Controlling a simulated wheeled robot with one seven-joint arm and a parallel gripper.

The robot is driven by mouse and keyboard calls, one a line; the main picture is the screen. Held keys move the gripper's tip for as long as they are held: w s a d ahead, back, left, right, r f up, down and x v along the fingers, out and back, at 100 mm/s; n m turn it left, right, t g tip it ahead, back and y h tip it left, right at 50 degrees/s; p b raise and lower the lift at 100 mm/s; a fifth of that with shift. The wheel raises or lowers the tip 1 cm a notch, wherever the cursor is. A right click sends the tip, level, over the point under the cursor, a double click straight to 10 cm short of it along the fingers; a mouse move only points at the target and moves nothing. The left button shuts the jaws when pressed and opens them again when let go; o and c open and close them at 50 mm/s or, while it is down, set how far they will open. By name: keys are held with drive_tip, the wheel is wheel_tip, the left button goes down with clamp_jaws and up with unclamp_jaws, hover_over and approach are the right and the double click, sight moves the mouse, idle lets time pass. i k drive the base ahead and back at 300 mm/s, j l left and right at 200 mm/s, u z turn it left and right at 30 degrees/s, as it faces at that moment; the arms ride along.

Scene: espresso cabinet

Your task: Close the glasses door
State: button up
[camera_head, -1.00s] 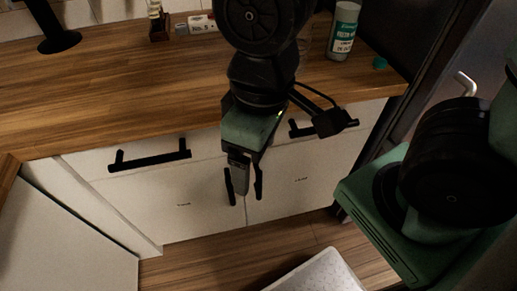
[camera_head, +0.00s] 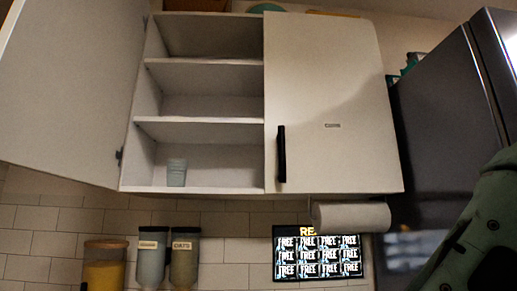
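A white wall cabinet (camera_head: 198,190) hangs above the tiled wall. Its left door (camera_head: 70,90) stands wide open, swung out to the left. Its right door (camera_head: 345,85) is shut and has a black vertical handle (camera_head: 281,154) near its left edge. A small label on the right door is too small to read. The open left side shows several shelves, with one glass (camera_head: 176,172) on the bottom shelf. The outer face and handle of the left door are not visible. My gripper is not in this view; a green part of my arm shows at the lower right.
A dark fridge (camera_head: 440,130) stands to the right. Under the cabinet are a paper towel roll (camera_head: 350,216), a framed sign (camera_head: 317,255) and several jars, including a yellow one (camera_head: 104,268). The space before the cabinet's open left side looks clear.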

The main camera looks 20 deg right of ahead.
sight(69, 69)
drive_tip(key=j+u, duration=0.1)
drive_tip(key=u, duration=0.9)
